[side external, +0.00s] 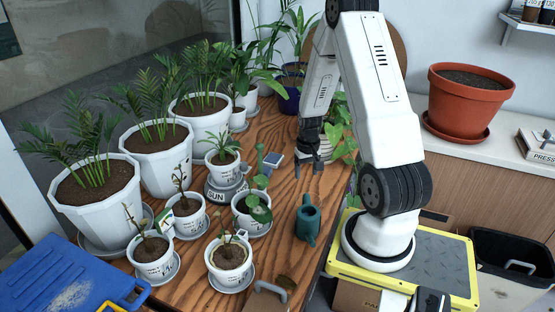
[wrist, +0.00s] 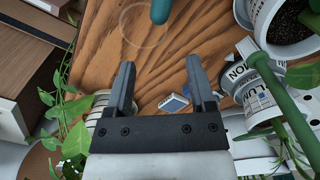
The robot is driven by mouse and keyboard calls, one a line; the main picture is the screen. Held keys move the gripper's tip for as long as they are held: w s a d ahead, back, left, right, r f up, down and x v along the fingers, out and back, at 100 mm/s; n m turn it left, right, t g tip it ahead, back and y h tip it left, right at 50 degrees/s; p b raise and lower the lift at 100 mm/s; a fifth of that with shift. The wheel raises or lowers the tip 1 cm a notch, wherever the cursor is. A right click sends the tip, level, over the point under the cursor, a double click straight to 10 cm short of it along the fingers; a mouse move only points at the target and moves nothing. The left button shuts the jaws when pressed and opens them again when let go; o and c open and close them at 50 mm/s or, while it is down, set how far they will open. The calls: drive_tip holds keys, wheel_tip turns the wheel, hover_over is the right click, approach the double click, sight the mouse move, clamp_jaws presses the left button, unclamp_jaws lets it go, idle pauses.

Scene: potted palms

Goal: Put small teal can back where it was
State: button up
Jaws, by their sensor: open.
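The small teal can (side external: 308,222), shaped like a little watering can, stands upright on the wooden table near its right edge in the side view. Only a teal part of it (wrist: 160,12) shows at the top of the wrist view. My gripper (side external: 311,168) is above the table, farther back than the can and apart from it. In the wrist view my gripper (wrist: 159,78) has its fingers wide apart with nothing between the tips. A faint pale ring (wrist: 143,24) shows on the wood beside the teal part.
Several white potted plants (side external: 228,257) crowd the left and front of the wooden table (side external: 284,195). A small blue and white box (side external: 274,160) lies left of my gripper. Bare wood lies between gripper and can.

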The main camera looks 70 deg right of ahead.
drive_tip(key=shift+r, duration=0.7)
drive_tip(key=shift+a, duration=0.1)
drive_tip(key=w+a+r+n+t, duration=0.1)
drive_tip(key=w+a+r+n, duration=0.2)
drive_tip(key=a, duration=0.5)
drive_tip(key=w+a+r+n, duration=0.2)
drive_tip(key=w+a+r, duration=0.2)
drive_tip(key=a, duration=0.3)
drive_tip(key=s+a+r+n, duration=0.1)
drive_tip(key=a+n, duration=0.1)
drive_tip(key=a, duration=0.5)
drive_tip(key=s+a+r+n+t, duration=0.1)
drive_tip(key=a+r+n, duration=0.1)
drive_tip(key=a, duration=0.5)
drive_tip(key=shift+a+r+t, duration=0.2)
drive_tip(key=shift+a+t, duration=0.05)
drive_tip(key=shift+t, duration=0.05)
